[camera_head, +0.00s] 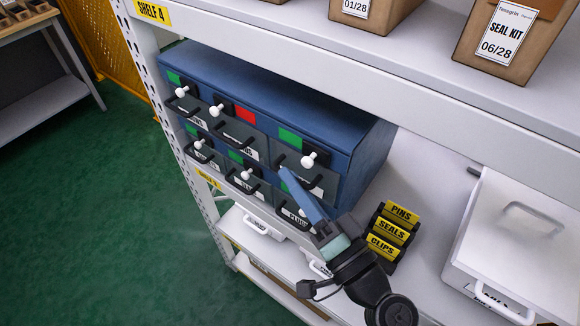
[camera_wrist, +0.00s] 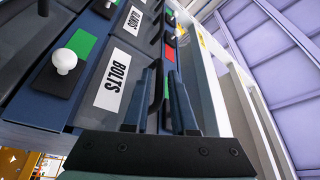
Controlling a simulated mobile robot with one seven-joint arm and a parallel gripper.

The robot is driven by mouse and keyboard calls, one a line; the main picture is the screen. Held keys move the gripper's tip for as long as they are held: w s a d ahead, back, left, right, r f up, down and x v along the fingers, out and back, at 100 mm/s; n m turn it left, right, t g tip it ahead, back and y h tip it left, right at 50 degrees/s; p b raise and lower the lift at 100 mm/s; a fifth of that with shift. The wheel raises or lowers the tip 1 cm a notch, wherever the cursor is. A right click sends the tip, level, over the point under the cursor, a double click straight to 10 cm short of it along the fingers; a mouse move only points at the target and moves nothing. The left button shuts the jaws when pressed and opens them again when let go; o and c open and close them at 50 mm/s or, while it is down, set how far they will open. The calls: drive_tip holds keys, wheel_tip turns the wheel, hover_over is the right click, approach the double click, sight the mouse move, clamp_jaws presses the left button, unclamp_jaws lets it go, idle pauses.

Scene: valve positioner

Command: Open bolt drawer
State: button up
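The blue cabinet (camera_head: 270,95) holds several small drawers with white knobs. In the wrist view, a label (camera_wrist: 119,68) marks the bolt drawer. That drawer appears to be the top right one, with a white knob (camera_head: 308,160) beside a green patch (camera_head: 290,138). Its dark handle (camera_wrist: 158,84) lies close to my gripper (camera_wrist: 164,78). My gripper's two blue fingers are apart, one on each side of the handle in the picture; I cannot tell whether they touch it. In the head view, my gripper (camera_head: 285,174) covers part of the drawer front. The drawer looks shut.
The top middle drawer has a red patch (camera_head: 245,114) beside its knob. Black bins with yellow labels (camera_head: 392,230) stand right of the cabinet, near my wrist. A white case (camera_head: 520,245) is further right. The upper shelf edge (camera_head: 330,85) runs just above the cabinet.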

drive_tip(key=shift+x, duration=0.8)
drive_tip(key=shift+f, duration=0.1)
clamp_jaws()
idle(0.8)
